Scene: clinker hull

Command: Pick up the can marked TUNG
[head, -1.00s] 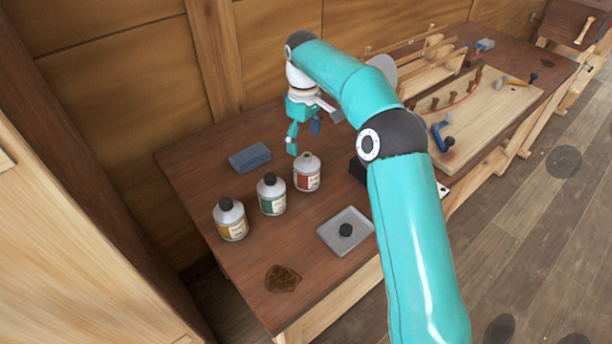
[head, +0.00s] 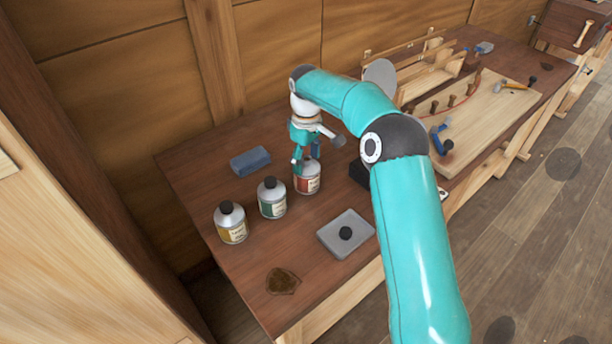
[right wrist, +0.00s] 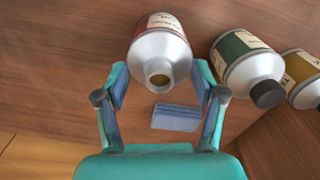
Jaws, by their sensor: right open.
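Three grey cans stand in a row on the bench: one with a red label (head: 307,178), one with a green label (head: 271,198) and one with a yellow label (head: 231,223). The lettering is too small to read surely, so I cannot tell which is marked TUNG. The red-labelled can has an open neck; the others have black caps. My right gripper (head: 305,163) is at the red-labelled can's top. In the right wrist view its open fingers lie either side of this can (right wrist: 162,52), with gaps visible. My left gripper is not in view.
A blue block (head: 250,161) lies behind the cans. A shallow grey tray (head: 329,238) with a black cap (head: 345,233) is in front. A brown stain (head: 282,281) marks the bench near its front corner. A black box (head: 359,174) stands right of the red-labelled can.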

